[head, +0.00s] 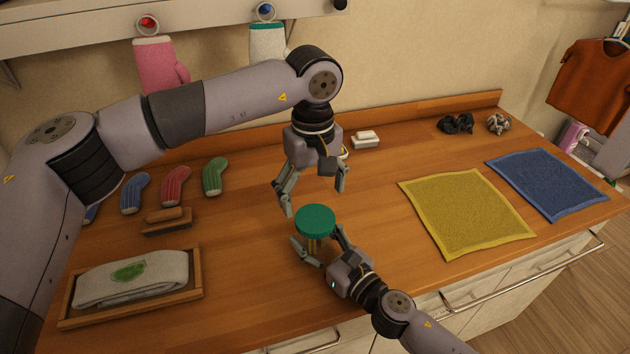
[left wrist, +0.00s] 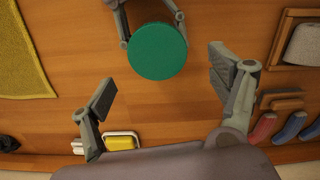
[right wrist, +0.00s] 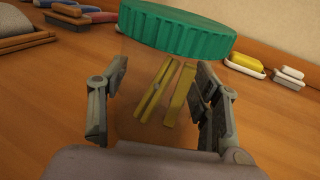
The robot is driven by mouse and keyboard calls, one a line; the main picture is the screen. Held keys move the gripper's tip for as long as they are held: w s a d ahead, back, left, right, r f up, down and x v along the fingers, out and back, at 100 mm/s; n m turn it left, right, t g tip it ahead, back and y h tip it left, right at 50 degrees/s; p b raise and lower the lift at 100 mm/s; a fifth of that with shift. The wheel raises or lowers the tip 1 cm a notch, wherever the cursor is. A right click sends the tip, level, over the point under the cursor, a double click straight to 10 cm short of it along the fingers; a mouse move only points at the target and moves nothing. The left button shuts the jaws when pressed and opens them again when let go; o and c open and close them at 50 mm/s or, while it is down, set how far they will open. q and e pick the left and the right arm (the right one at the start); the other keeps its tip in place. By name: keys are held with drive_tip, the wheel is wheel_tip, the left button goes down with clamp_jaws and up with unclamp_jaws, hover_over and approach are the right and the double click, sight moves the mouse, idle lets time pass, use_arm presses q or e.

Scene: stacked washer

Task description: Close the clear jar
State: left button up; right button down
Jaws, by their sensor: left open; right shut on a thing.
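The clear jar (head: 314,243) stands upright on the wooden counter with yellow wooden pieces inside. In the right wrist view its see-through wall (right wrist: 160,75) is hard to make out. A green ribbed lid (head: 315,220) is on top of the jar; I cannot tell whether it is tight. It also shows in the left wrist view (left wrist: 157,51). My right gripper (head: 317,241) is shut on the jar's body below the lid, one finger on each side. My left gripper (head: 314,198) is open and empty above the lid, pointing down, not touching it.
A wooden tray with a rolled towel (head: 131,279), a brush (head: 166,220) and several socks (head: 175,186) lie left. A yellow cloth (head: 466,212) and a blue cloth (head: 548,182) lie right. The counter just right of the jar is clear.

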use_arm(q)
drive_tip(key=n, duration=0.4)
drive_tip(key=shift+r+n, duration=0.1)
drive_tip(key=shift+n, duration=0.2)
drive_tip(key=n, duration=0.6)
drive_tip(key=shift+r, duration=0.2)
drive_tip(key=n, duration=0.4)
drive_tip(key=shift+r+n, duration=0.15)
drive_tip(key=shift+n, duration=0.15)
drive_tip(key=n, duration=0.4)
drive_tip(key=shift+d+r, duration=0.1)
drive_tip(key=n, duration=0.6)
drive_tip(key=shift+w+r+n, duration=0.1)
drive_tip(key=shift+r+n, duration=0.05)
drive_tip(key=shift+n, duration=0.15)
drive_tip(key=n, duration=0.4)
drive_tip(key=shift+r, duration=0.15)
drive_tip(key=n, duration=0.4)
drive_tip(key=shift+r, duration=0.1)
drive_tip(key=n, duration=0.5)
drive_tip(key=shift+r, duration=0.15)
